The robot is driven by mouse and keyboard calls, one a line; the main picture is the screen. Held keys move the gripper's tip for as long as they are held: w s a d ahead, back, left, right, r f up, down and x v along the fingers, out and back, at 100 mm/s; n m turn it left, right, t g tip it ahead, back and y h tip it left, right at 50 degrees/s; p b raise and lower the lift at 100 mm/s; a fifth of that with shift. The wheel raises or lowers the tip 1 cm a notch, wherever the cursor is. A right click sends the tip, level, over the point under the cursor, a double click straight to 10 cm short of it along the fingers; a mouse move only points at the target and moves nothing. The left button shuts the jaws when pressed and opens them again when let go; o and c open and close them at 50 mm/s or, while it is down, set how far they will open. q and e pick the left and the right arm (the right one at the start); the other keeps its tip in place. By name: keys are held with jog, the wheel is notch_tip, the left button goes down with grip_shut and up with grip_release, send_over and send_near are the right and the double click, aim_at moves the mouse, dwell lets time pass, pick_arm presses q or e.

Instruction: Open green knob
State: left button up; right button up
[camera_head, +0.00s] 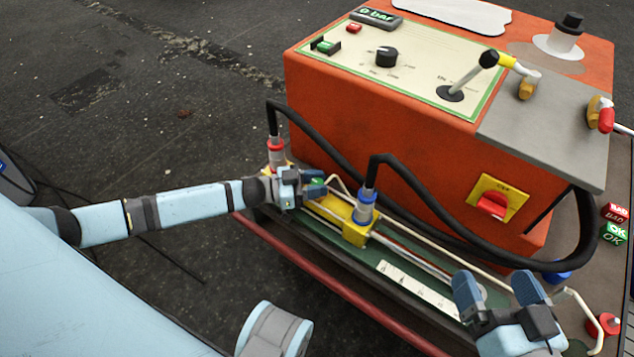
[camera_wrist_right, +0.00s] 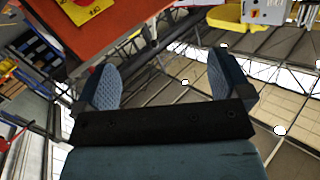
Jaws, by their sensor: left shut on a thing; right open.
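The green knob (camera_head: 318,183) shows only in part in the head view, at the front of the orange machine, beside the yellow block. My left gripper (camera_head: 308,188) is at it, with its jaws shut on it; the fingers hide much of the knob. My right gripper (camera_head: 500,292) is open and empty at the lower right of the head view, with its fingers pointing up. In the right wrist view its two fingers (camera_wrist_right: 162,88) are wide apart with nothing between them.
The orange machine (camera_head: 400,150) fills the upper right. Black hoses (camera_head: 420,215) loop in front of it, joining a red-collared fitting (camera_head: 276,148) and a blue-collared fitting (camera_head: 365,207). A red rail (camera_head: 330,280) runs along the front. A red-yellow switch (camera_head: 495,200) is on the machine's side.

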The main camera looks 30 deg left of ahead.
pick_arm(q)
jog(key=shift+r+n+t+y+p, duration=0.15)
jog(key=shift+n+t+y+p, duration=0.15)
jog(key=shift+t+p, duration=0.15)
jog(key=n+t+y+p, duration=0.2)
jog(key=y+p, duration=0.1)
jog(key=n+t+y+p, duration=0.2)
jog(key=n+y+p, duration=0.1)
jog(key=shift+s+d+t, duration=0.1)
jog(key=shift+t, duration=0.15)
pick_arm(e)
notch_tip(320, 180, up, 10)
jog(key=m+t, duration=0.1)
jog(key=t, duration=0.3)
pick_arm(q)
jog(key=shift+f+n+t+y+p, duration=0.1)
jog(key=shift+n+t+y+p, duration=0.25)
jog(key=shift+n+y+p, duration=0.45)
jog(key=shift+f+n+t+y+p, duration=0.1)
jog(key=shift+n+t+y+p, duration=0.25)
jog(key=shift+y, duration=0.75)
pick_arm(e)
jog(key=shift+g+h, duration=0.8)
jog(key=shift+d+f, duration=0.35)
jog(key=shift+f, duration=0.3)
jog(key=shift+d+f, duration=0.3)
jog(key=shift+f, duration=0.3)
jog(key=shift+d+f, duration=0.35)
jog(key=shift+f, duration=0.3)
